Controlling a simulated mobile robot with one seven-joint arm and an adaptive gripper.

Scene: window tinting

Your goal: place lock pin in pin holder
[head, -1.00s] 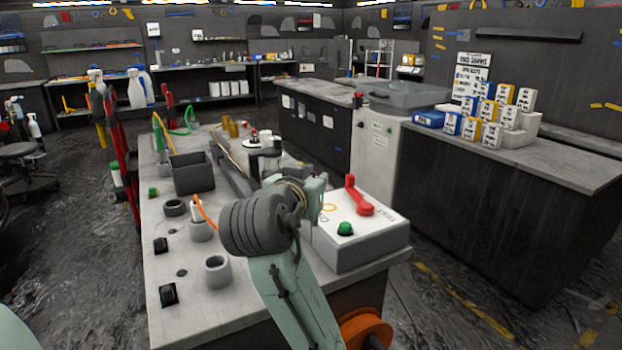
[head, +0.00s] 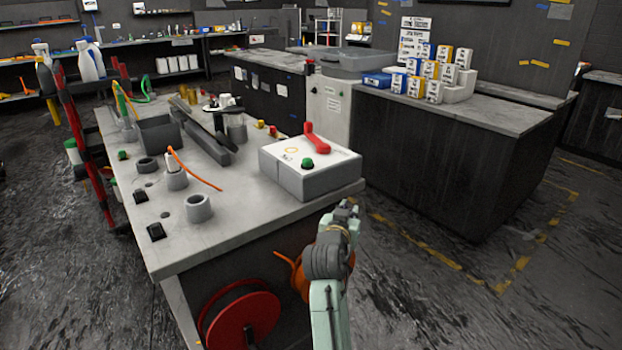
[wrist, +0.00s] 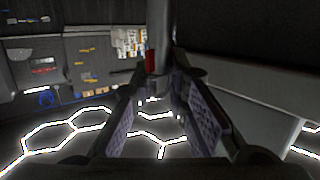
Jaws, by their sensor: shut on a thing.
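My gripper (head: 346,208) is beyond the bench's right front edge, low and in front of the white-topped control box. In the wrist view its fingers (wrist: 157,82) converge at the tips on a grey upright rod, likely the lock pin (wrist: 160,42). A small red piece (wrist: 151,62) shows beside the rod; I cannot tell whether it belongs to it. In the head view the held thing is too small to make out. An empty grey round cup (head: 199,208) stands on the bench, left of my gripper. I cannot tell for sure which fixture is the pin holder.
The control box (head: 308,170) has a red lever (head: 316,140) and a green button (head: 307,163). Hose reels hang below. Floor at right is open.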

